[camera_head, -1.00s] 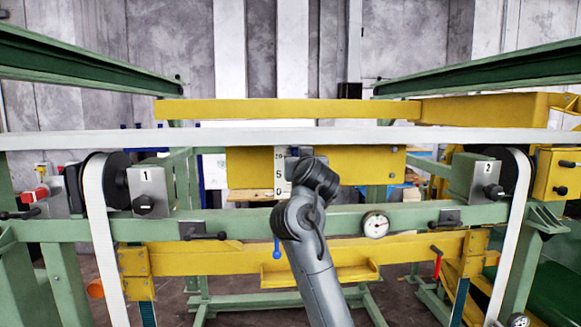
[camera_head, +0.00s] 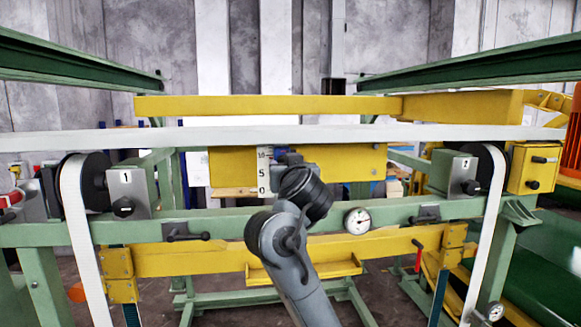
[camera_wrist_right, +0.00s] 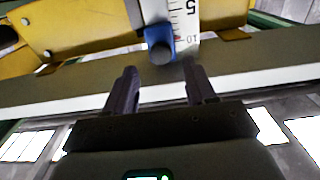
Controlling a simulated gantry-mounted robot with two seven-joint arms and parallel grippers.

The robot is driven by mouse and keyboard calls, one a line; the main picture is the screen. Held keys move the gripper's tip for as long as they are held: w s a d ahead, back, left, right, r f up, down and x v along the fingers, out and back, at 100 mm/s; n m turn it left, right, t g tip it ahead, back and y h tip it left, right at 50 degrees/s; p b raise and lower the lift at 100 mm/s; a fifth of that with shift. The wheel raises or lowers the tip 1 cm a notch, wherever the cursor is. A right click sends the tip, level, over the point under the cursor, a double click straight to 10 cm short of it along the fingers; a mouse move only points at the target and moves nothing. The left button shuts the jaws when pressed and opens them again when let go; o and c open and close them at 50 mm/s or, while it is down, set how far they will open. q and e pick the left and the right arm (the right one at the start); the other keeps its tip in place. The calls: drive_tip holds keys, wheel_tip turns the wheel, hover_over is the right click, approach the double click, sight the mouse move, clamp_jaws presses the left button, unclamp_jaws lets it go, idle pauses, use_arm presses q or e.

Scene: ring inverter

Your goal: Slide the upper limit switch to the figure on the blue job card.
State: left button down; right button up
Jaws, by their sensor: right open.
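A white scale plate (camera_head: 263,170) with the figures 10, 5 and 0 stands upright at the middle yellow plate in the head view. In the right wrist view the scale (camera_wrist_right: 188,18) appears upside down, with 5 and 10 showing. A blue slider with a dark round knob (camera_wrist_right: 160,48) sits beside the scale near the 10. My right gripper (camera_wrist_right: 160,88) is open and empty. Its two fingers point towards the slider, apart from it, one to each side of the knob. In the head view my right arm hides the slider. I cannot make out the job card. My left gripper is not in view.
A white belt (camera_head: 200,137) runs across above the scale. A green rail (camera_head: 400,209) with a round dial (camera_head: 357,220) crosses below it. Grey boxes marked 1 (camera_head: 129,192) and 2 (camera_head: 457,172) stand left and right. A yellow beam (camera_head: 180,259) lies lower.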

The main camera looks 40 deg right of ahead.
drive_tip(key=p+v, duration=0.3)
drive_tip(key=v, duration=0.1)
drive_tip(key=shift+o, duration=0.3)
idle(0.3)
